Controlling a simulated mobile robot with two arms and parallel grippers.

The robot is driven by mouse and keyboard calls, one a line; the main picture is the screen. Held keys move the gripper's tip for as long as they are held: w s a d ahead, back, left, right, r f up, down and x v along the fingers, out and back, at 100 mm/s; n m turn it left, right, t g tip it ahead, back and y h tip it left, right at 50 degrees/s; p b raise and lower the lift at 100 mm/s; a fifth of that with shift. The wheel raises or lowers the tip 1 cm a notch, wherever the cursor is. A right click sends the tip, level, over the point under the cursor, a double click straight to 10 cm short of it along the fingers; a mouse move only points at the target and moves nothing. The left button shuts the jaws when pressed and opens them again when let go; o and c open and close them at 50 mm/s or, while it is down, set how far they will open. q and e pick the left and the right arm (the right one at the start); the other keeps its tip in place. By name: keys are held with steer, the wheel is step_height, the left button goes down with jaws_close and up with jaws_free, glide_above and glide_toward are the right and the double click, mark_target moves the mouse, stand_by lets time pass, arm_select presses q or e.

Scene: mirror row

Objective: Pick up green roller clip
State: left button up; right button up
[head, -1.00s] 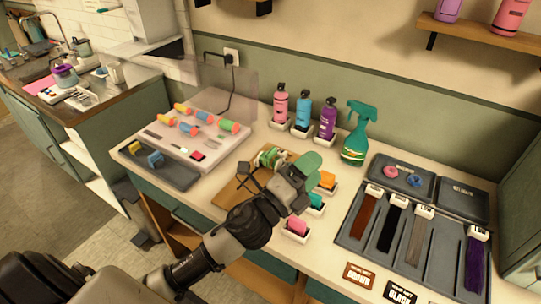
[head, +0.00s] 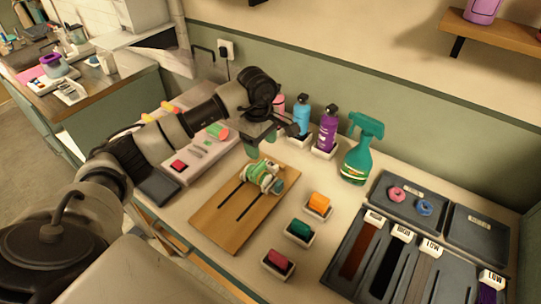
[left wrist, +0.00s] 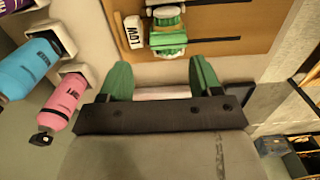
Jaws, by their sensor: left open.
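A green and cream roller-like piece (head: 262,177) lies at the far end of a wooden board (head: 228,222); it also shows at the top of the left wrist view (left wrist: 168,40). Another green roller with an orange end (head: 217,131) lies on the pale tray at the left. I cannot tell which one is the named clip. My left gripper (head: 261,146) hangs above the counter just behind the board. In the left wrist view its green fingers (left wrist: 161,70) are apart with nothing between them, short of the piece on the board. My right gripper is out of view.
Pink, blue and purple (head: 327,130) bottles and a green spray bottle (head: 362,150) stand behind. Small holders with orange (head: 319,205), teal (head: 300,230) and pink blocks (head: 278,259) stand right of the board. A dark tray (head: 345,275) with strands is at the right.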

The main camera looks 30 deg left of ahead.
mark_target(256, 165)
arm_select(q)
steer(key=shift+s+a+f+p, duration=0.15)
steer(key=shift+a+f+p, duration=0.15)
steer(key=shift+a+f, duration=0.2)
steer(key=f, duration=0.1)
steer(key=s+f, duration=0.1)
steer(key=f, duration=0.1)
steer(key=shift+d+p, duration=0.1)
steer(key=shift+p, duration=0.25)
steer(key=shift+w+f, duration=0.1)
steer(key=shift+f, duration=0.25)
steer(key=f+p, duration=0.2)
steer(key=f, duration=0.2)
steer(key=shift+a+f, duration=0.2)
steer(key=shift+f, duration=0.45)
steer(key=shift+w, duration=0.1)
steer(key=c, duration=0.6)
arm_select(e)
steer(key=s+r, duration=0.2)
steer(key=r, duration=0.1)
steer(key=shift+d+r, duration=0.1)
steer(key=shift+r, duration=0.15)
arm_select(q)
steer(key=shift+r, duration=0.15)
